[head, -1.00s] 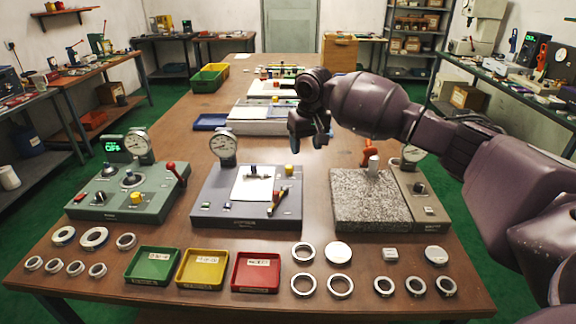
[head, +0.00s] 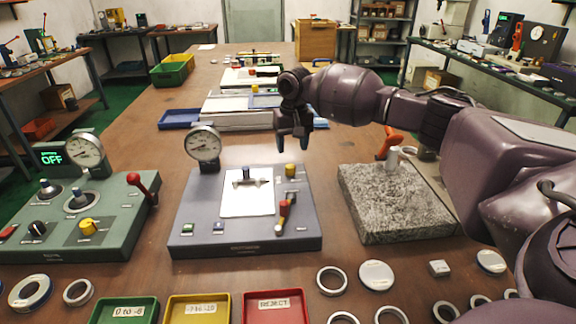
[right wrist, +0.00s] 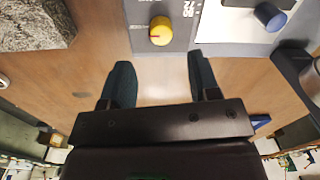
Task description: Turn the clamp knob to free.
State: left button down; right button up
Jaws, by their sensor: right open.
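A blue-grey fixture (head: 190,227) in the middle of the table carries a yellow knob (head: 291,171) at its back right corner. In the right wrist view this yellow knob (right wrist: 161,31) has a red mark and printed lettering beside it. My right gripper (head: 294,146) is open and empty, just behind and above that corner. In the right wrist view its fingers (right wrist: 162,75) are spread, with the knob ahead of the tips and sideways between them. They are apart from it. Another yellow knob (head: 88,227) sits on the green unit (head: 110,243). My left gripper is not in view.
A dial gauge (head: 203,144) stands at the fixture's back left, and a red-handled lever (head: 283,214) lies at its right. A granite block (head: 395,205) stands to the right. Trays and rings lie in front. A display (head: 50,155) reads OFF.

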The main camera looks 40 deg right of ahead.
aim_at(290, 166)
notch_tip(290, 166, down, 7)
jog(key=shift+w+a+r+b, duration=0.1)
jog(key=shift+b, duration=0.5)
jog(key=c, duration=0.9)
